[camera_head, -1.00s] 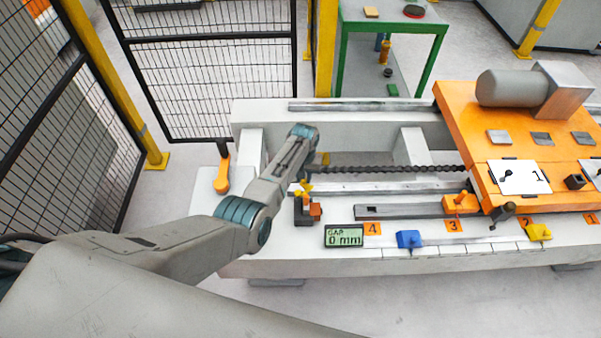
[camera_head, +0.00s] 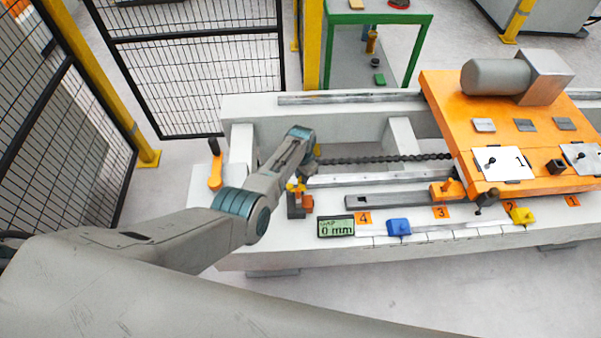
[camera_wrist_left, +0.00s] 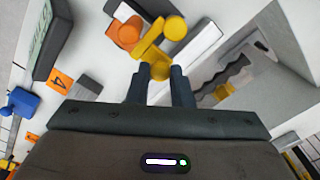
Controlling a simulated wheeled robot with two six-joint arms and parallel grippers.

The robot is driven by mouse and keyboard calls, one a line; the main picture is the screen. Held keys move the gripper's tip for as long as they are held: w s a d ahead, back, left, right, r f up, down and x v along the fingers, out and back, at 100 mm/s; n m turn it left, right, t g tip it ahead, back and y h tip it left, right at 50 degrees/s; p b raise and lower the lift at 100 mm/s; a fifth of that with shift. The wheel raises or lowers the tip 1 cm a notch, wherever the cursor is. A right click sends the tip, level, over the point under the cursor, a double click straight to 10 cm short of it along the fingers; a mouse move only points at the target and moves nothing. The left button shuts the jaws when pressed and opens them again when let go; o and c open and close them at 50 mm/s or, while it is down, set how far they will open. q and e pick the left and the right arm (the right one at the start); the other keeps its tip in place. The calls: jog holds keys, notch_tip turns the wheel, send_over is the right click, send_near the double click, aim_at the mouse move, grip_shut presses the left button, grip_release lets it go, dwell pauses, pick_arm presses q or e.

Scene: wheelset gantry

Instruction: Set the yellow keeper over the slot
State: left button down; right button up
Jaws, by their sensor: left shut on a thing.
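The yellow keeper (camera_wrist_left: 153,47) is a small bar with round knobs. In the left wrist view, my left gripper (camera_wrist_left: 160,75) is shut on its near knob. The keeper's bar extends past the fingertips, over or beside a grey bar and an orange knob (camera_wrist_left: 125,33). In the head view, my left gripper (camera_head: 298,180) is low at the left of the bench, and the yellow keeper (camera_head: 295,188) shows just below it, by a dark upright block (camera_head: 295,207). I cannot tell whether the keeper touches anything below. The slot is not clearly seen. My right gripper is out of view.
A grey slotted bar (camera_head: 385,200), a blue block (camera_head: 398,227) and another yellow block (camera_head: 521,215) lie to the right. An orange carriage (camera_head: 455,110) covers the bench's right side.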

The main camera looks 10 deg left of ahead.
pick_arm(q)
jog(key=shift+s, duration=0.1)
dwell(0.4)
jog(key=c, duration=1.3)
grip_release()
jog(key=shift+c, duration=0.2)
jog(key=shift+o, duration=0.3)
jog(key=shift+r, duration=0.1)
jog(key=shift+r, duration=0.25)
notch_tip(320, 180, up, 10)
jog(key=p, duration=0.1)
